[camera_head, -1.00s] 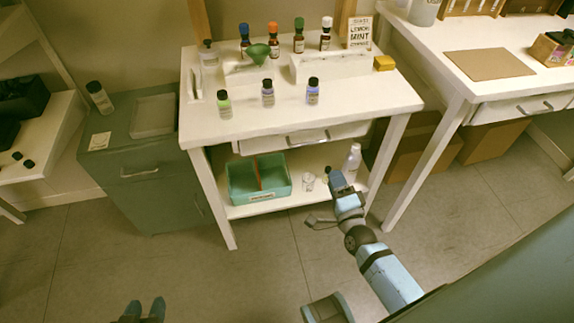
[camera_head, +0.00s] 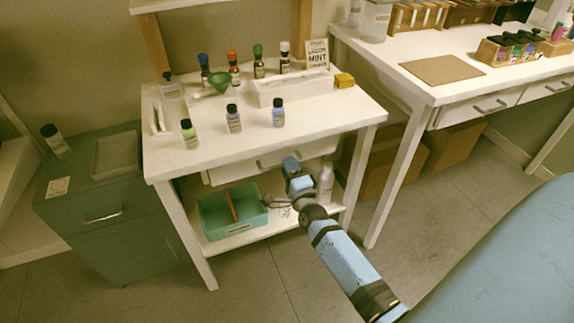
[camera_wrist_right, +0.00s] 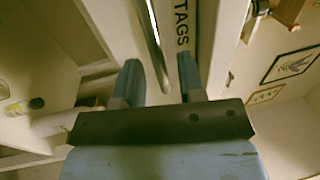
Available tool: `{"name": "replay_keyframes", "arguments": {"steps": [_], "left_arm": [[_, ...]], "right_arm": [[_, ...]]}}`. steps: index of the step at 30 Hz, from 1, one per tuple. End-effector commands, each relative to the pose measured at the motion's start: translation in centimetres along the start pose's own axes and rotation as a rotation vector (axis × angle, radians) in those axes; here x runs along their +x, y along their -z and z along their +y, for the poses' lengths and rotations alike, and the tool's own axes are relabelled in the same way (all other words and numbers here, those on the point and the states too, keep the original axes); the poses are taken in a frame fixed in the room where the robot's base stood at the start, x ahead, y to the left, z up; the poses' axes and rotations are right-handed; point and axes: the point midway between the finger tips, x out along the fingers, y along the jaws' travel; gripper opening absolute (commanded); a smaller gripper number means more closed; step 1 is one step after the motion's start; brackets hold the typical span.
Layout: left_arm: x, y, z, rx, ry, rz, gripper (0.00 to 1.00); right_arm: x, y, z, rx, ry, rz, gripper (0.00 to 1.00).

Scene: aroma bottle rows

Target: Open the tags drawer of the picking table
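The picking table (camera_head: 165,158) is white, with a white tags drawer (camera_head: 226,174) under its top. The drawer looks shut. Its metal bar handle (camera_head: 268,163) is partly hidden behind my right gripper (camera_head: 290,164). In the right wrist view, that gripper (camera_wrist_right: 160,75) is open, with its two fingers spread. The handle (camera_wrist_right: 152,22) and the drawer front with the word TAGS (camera_wrist_right: 182,25) lie just ahead, the handle lined up between the fingers. I cannot tell whether a finger touches it. My left gripper is out of view.
Small bottles, a green funnel (camera_head: 220,81) and a yellow block (camera_head: 344,80) stand on the tabletop. A teal bin (camera_head: 208,218) and a white bottle (camera_head: 326,184) are on the lower shelf. A grey-green cabinet (camera_head: 100,235) stands left, another white table (camera_head: 385,60) right.

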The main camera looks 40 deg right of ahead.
Motion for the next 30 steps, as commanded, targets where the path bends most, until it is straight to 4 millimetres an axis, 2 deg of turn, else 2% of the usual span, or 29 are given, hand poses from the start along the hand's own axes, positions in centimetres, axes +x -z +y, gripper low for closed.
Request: {"name": "replay_keyframes", "arguments": {"steps": [6,14,15,19,26,30], "left_arm": [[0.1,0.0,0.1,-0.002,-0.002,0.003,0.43],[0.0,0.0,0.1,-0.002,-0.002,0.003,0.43],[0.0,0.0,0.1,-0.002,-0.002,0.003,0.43],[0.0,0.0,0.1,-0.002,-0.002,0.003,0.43],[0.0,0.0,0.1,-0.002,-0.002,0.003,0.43],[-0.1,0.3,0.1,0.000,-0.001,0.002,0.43]], "right_arm": [[1.6,0.0,0.0,0.000,-0.001,-0.001,0.36],[1.8,0.0,0.0,-0.001,-0.001,-0.001,0.36],[1.7,0.0,0.0,-0.001,-0.001,-0.001,0.32],[1.7,0.0,0.0,-0.001,-0.001,-0.001,0.02],[1.7,0.0,0.0,-0.001,-0.001,-0.001,0.00],[1.0,0.0,-0.2,-0.001,-0.003,-0.001,0.00]]}}
